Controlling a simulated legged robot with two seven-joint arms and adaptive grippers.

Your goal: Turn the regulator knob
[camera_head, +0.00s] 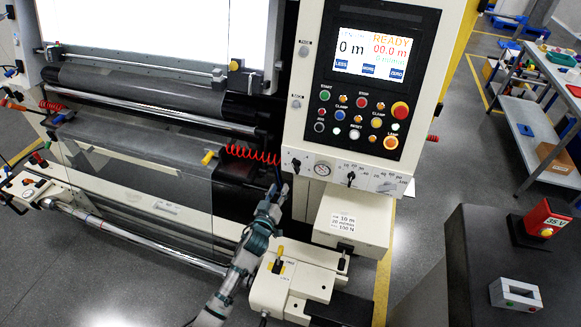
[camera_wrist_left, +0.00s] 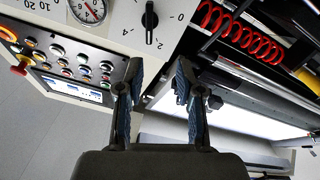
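A black knob with a white pointer line and a number scale (camera_wrist_left: 151,24) sits on the cream panel beside the pressure gauge (camera_wrist_left: 90,11). I take it as the regulator knob. In the head view this knob (camera_head: 296,164) is small, left of the gauge (camera_head: 322,169). My left gripper (camera_head: 276,194) is below and left of it. In the left wrist view the two fingers of my left gripper (camera_wrist_left: 158,72) are apart with nothing between them. The knob lies beyond the fingertips, apart from them. My right gripper is in neither view.
Two more dials, a black one (camera_head: 351,178) and a pale one (camera_head: 386,186), sit right of the gauge. A red coiled hose (camera_head: 252,154) hangs just left of the panel. A cream box (camera_head: 345,222) juts out below it. The button panel (camera_head: 362,118) is above.

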